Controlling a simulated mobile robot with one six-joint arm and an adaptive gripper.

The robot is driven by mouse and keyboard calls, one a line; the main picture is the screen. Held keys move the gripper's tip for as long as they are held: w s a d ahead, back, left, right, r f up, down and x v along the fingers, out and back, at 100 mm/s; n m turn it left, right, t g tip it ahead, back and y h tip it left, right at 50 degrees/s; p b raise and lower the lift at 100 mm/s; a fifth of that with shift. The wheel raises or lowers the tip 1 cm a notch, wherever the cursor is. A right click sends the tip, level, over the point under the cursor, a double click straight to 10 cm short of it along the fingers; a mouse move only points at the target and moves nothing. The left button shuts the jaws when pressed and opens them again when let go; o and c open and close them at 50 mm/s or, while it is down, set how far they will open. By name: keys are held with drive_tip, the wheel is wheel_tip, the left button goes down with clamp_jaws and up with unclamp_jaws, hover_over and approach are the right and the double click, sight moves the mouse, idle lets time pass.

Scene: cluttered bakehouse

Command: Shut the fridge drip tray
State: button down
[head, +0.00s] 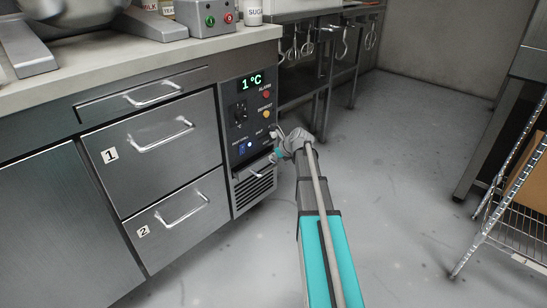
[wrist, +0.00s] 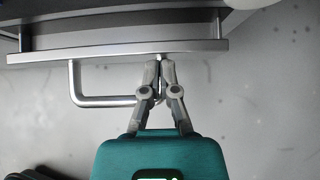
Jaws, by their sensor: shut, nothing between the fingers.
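The fridge drip tray (head: 244,174) is the slim drawer low under the control panel, above the vent slots. In the wrist view its front edge (wrist: 60,55) runs across the top, standing out a little from the fridge body. Its bar handle (wrist: 100,101) projects from the front, and its right end is hidden behind my fingers. My gripper (wrist: 158,60) is shut and empty, its fingertips at the tray front near the handle's right end. I cannot tell whether they touch. In the head view my gripper (head: 272,158) is small and partly hidden by my arm.
Drawers one (head: 153,155) and two (head: 180,222) and a slim top drawer (head: 145,98) look shut. The control panel (head: 247,108) is just above the tray. A wire rack (head: 510,205) stands at the right. The floor (head: 410,190) between is clear.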

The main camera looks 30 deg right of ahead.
sight(262, 155)
drive_tip(key=shift+w+a, duration=0.3)
drive_tip(key=shift+w, duration=0.6)
drive_tip(key=shift+w+a, duration=0.3)
drive_tip(key=shift+w, duration=0.55)
drive_tip(key=shift+s, duration=0.1)
drive_tip(key=shift+s, duration=0.2)
drive_tip(key=s, duration=0.1)
drive_tip(key=s+d, duration=0.1)
drive_tip(key=s, duration=0.1)
drive_tip(key=p+v, duration=0.7)
drive_tip(key=v, duration=0.3)
drive_tip(key=shift+s+d, duration=0.25)
drive_tip(key=shift+s, duration=0.05)
drive_tip(key=shift+a, duration=0.1)
